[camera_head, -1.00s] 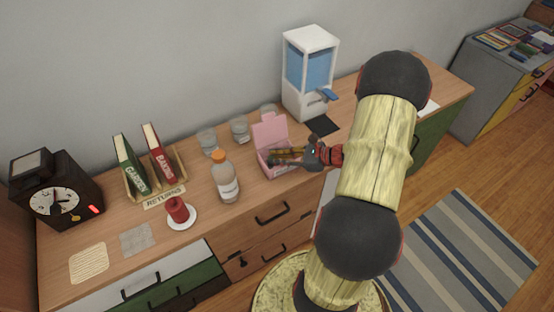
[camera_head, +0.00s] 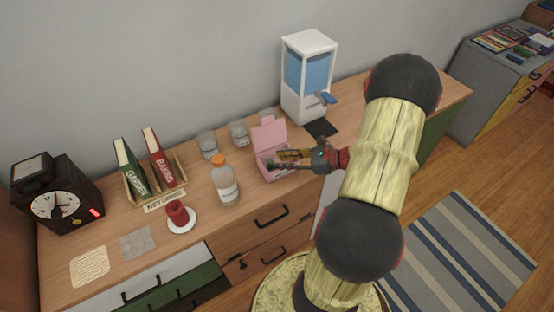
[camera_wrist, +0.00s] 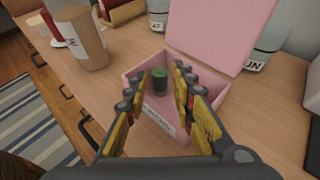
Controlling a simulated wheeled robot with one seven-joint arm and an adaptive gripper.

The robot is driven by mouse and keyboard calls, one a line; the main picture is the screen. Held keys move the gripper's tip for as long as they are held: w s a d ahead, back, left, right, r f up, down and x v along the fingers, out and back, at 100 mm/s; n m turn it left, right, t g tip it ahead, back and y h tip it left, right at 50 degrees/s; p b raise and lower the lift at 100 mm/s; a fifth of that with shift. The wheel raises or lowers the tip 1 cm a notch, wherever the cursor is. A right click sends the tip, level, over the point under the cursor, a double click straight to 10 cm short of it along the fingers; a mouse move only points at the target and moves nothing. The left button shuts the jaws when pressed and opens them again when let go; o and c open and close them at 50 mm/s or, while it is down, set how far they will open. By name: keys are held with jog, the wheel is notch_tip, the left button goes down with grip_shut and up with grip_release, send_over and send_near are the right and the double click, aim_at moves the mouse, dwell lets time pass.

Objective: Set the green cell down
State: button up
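The green cell (camera_wrist: 160,83), a short green cylinder with a dark top, stands upright inside the open pink box (camera_wrist: 207,97) in the wrist view. The box (camera_head: 268,134) also shows in the head view, on the wooden counter with its lid raised. My gripper (camera_wrist: 166,78) is open, its fingers spread on either side of the cell with a visible gap. The gripper (camera_head: 278,160) reaches into the box from the right in the head view. The cell cannot be made out clearly there.
A bottle with an orange cap (camera_head: 225,184) stands left of the box. Several glass jars (camera_head: 239,134) stand behind it, and a white-and-blue dispenser (camera_head: 308,75) is at the back right. A red candle (camera_head: 178,214) on a white saucer is farther left.

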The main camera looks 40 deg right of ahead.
jog(key=p+v, duration=0.2)
jog(key=v, duration=0.7)
jog(key=w+a+r+n+g, duration=0.1)
jog(key=a+r+n+g, duration=0.5)
jog(key=a, duration=0.4)
jog(key=w+a+r+n+g, duration=0.25)
jog(key=a+r+n, duration=0.25)
jog(key=a+n, duration=0.45)
jog(key=s+a+r+n+t+h, duration=0.2)
jog(key=s+a+r+n+h, duration=0.4)
jog(key=a+r+n, duration=0.5)
jog(key=s+r+n, duration=0.1)
jog(key=n, duration=0.2)
jog(key=shift+a+r+n, duration=0.2)
jog(key=shift+a+n, duration=0.15)
jog(key=shift+a, duration=0.05)
